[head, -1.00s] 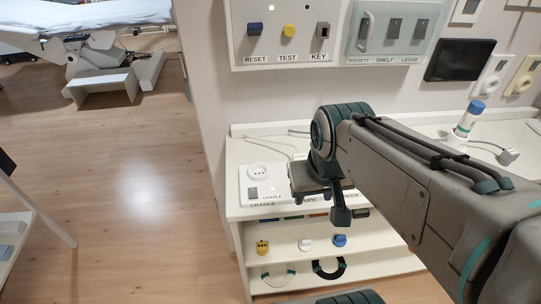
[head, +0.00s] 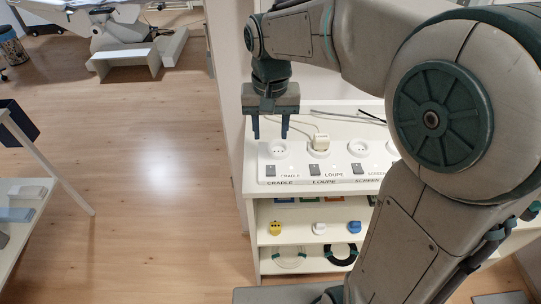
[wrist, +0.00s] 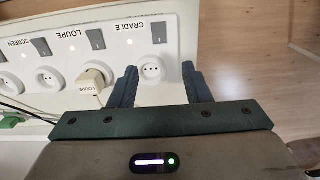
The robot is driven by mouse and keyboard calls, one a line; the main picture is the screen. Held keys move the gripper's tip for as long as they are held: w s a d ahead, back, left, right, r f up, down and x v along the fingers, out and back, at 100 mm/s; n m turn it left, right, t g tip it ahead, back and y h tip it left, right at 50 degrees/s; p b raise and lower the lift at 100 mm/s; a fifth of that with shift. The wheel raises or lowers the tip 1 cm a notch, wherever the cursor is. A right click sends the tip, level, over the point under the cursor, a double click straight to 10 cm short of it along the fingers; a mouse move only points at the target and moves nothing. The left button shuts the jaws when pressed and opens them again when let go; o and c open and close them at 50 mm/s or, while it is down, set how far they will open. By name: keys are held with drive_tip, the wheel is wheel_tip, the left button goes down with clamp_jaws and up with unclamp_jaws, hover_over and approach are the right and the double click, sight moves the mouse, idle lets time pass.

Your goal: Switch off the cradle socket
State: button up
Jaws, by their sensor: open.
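The cradle socket (head: 278,148) is a round white outlet at the left end of a white socket strip (head: 318,181). It has nothing plugged in. Its dark grey rocker switch (head: 271,170) sits in front of it, above the CRADLE label. In the wrist view the switch (wrist: 159,32) is beyond the socket (wrist: 152,68), with a small pale light beside it. I cannot tell the rocker's position surely. My gripper (head: 270,132) is open and empty, pointing down above the cradle socket. In the wrist view its fingers (wrist: 160,70) frame the socket, short of the switch.
A cream plug (head: 320,142) stands in the neighbouring loupe socket, close to my gripper's right. Further right are the loupe switch (head: 315,170) and screen switch (head: 358,168). Loose cables lie behind. Shelves below hold small plugs and coils. Open floor is to the left.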

sight(271, 166)
wheel_tip(271, 166, down, 10)
drive_tip(key=shift+f, duration=0.2)
clamp_jaws()
